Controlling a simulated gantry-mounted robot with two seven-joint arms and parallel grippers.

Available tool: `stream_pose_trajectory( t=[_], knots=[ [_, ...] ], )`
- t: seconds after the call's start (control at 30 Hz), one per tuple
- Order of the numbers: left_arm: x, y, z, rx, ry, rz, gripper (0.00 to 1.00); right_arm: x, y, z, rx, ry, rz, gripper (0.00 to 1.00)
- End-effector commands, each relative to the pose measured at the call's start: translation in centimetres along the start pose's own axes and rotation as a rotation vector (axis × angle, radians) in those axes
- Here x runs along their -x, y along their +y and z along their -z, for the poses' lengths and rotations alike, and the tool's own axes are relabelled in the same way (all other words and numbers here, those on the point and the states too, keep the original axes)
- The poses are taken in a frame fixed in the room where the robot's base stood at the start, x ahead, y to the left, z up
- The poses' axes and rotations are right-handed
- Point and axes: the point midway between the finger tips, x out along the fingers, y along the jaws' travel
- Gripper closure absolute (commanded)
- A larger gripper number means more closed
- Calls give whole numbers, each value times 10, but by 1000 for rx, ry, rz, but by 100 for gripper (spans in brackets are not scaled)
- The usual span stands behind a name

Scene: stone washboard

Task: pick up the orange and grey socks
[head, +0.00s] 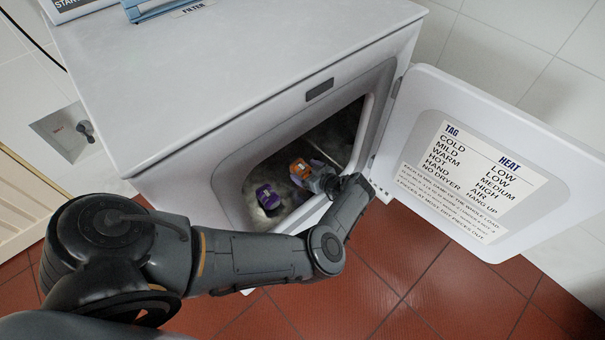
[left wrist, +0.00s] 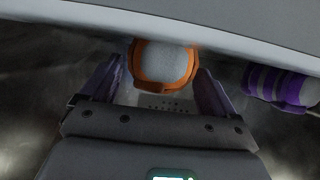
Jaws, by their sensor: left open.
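The orange and grey socks (left wrist: 163,63) show in the left wrist view as a bundle with an orange rim around a grey middle. They lie inside the dryer drum and their orange part (head: 300,167) also shows in the head view. My left gripper (left wrist: 160,72) is open, with one finger on each side of the bundle's lower part. Whether the fingers touch it I cannot tell. In the head view my left gripper (head: 315,175) reaches through the dryer's opening and partly hides the socks. My right gripper is not in view.
Purple and grey striped socks (left wrist: 280,88) lie to the right in the left wrist view; a purple bundle (head: 267,197) shows in the drum in the head view. The white dryer (head: 230,75) has its door (head: 420,110) open to the right. The opening's rim surrounds my wrist closely.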

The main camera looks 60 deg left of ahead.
Motion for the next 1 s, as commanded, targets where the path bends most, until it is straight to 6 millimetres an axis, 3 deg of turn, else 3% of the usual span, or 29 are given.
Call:
stream_pose_trajectory(
  t=[0.3, 0.67, 1.0],
  knots=[
    [-8, 0, 1, 1, 0, 0, 11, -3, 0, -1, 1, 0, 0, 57],
    [-8, 0, 0, 1, 0, 0, 66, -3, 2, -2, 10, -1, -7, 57],
    [-6, 0, 3, 1, 0, 0, 69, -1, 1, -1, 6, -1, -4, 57]
  ],
)
